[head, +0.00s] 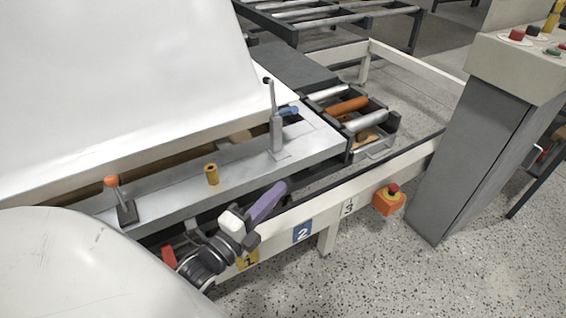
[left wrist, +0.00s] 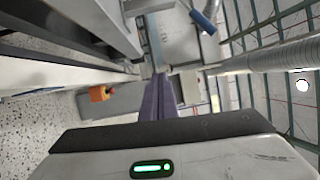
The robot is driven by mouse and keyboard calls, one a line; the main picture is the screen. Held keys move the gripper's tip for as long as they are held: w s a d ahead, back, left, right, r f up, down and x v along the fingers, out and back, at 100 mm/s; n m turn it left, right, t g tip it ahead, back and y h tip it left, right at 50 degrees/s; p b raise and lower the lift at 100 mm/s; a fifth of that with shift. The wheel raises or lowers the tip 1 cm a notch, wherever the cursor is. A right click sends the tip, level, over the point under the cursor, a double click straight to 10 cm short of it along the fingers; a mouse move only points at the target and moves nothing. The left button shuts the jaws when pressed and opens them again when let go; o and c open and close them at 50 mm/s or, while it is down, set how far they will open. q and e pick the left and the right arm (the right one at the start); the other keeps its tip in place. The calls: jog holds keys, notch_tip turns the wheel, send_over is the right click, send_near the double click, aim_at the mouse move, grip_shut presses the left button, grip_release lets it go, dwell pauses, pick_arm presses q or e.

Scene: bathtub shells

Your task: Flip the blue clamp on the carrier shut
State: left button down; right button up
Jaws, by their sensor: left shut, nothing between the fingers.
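The blue clamp's blue grip (head: 289,111) shows beside its upright grey post (head: 276,133), near the right end of the pale carrier (head: 240,172). A thin grey rod rises above the post. The blue grip also shows at the top of the left wrist view (left wrist: 203,22), to the right of my fingers. My left gripper (head: 282,187) has purple fingers that are shut and empty. In the head view it is in front of the carrier's near edge, below the clamp and apart from it. Its fingers show in the left wrist view (left wrist: 158,78). My right gripper is not in view.
An orange-tipped lever (head: 111,182) and a yellow cylinder (head: 211,174) stand on the carrier. A large white shell (head: 120,80) is behind. A roller tray (head: 350,112) lies to the right. An orange stop-button box (head: 389,200) hangs on the front rail; a grey console (head: 490,130) stands right.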

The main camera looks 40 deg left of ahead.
pick_arm(q)
jog(key=a+m+t+b, duration=0.1)
jog(key=m+b, duration=0.1)
jog(key=m, duration=0.1)
jog(key=a+r+m+t+b, duration=0.1)
jog(key=m+t+b, duration=0.1)
jog(key=m, duration=0.1)
jog(key=a+m+t+b, duration=0.1)
jog(key=a+m+b, duration=0.1)
jog(key=m+b, duration=0.1)
jog(key=shift+a+r+m+t+h, duration=0.1)
jog(key=shift+r+m+t+h, duration=0.1)
jog(key=shift+m+t+h, duration=0.15)
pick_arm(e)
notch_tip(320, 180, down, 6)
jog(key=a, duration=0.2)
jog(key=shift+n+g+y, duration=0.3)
pick_arm(q)
jog(key=shift+w, duration=0.15)
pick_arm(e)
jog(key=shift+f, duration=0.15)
